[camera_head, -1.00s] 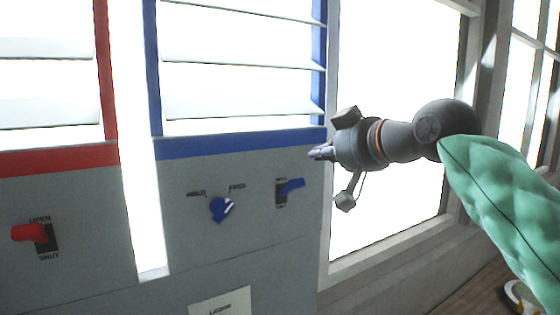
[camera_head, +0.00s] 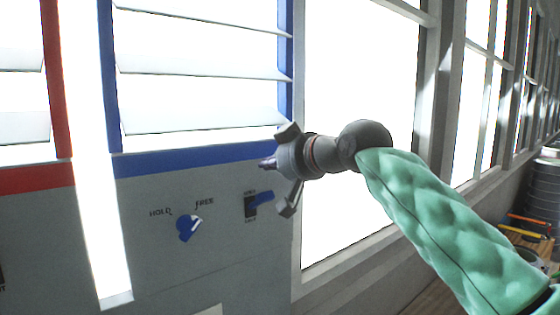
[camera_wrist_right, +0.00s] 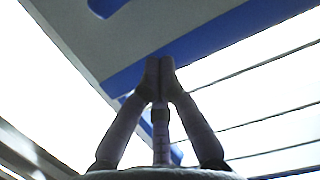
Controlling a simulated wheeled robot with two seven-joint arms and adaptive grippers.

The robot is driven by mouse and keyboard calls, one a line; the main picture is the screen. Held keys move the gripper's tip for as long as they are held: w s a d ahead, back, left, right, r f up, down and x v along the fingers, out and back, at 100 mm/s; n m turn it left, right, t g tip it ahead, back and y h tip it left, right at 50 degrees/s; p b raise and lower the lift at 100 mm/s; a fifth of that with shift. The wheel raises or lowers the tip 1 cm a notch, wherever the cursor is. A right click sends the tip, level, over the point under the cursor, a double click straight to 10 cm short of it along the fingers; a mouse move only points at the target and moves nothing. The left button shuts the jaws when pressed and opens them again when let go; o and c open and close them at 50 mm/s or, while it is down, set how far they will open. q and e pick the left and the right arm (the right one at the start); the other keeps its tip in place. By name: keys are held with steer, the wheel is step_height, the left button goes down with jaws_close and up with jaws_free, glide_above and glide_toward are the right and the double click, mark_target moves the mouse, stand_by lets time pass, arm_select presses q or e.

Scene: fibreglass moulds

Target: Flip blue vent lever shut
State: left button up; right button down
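The blue vent lever (camera_head: 262,199) sits in a dark slot on the grey panel under the blue-framed louvres (camera_head: 200,99). Its handle points right and slightly up in the head view; the small labels by its slot are too small to read. My right gripper (camera_head: 267,163) is just above the lever in the picture, in front of the blue frame bar, apart from the lever. In the right wrist view its fingers (camera_wrist_right: 159,64) are together and hold nothing. My left gripper is out of view.
A blue knob (camera_head: 187,229) marked HOLD and FREE is left of the lever on the same panel. A red-framed unit (camera_head: 36,178) stands at the far left, past a bright gap. Bright windows (camera_head: 358,90) lie to the right; a dark drum (camera_head: 541,190) stands far right.

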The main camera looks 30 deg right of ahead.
mark_target(265, 194)
steer(key=x, duration=0.4)
steer(key=shift+w+p, duration=0.35)
steer(key=shift+p, duration=0.05)
steer(key=shift+s+f, duration=0.8)
steer(key=shift+f, duration=0.35)
steer(key=shift+s+f, duration=0.4)
steer(key=shift+s, duration=0.05)
steer(key=shift+w+f, duration=0.1)
steer(key=shift+f, duration=0.1)
steer(key=shift+b, duration=0.3)
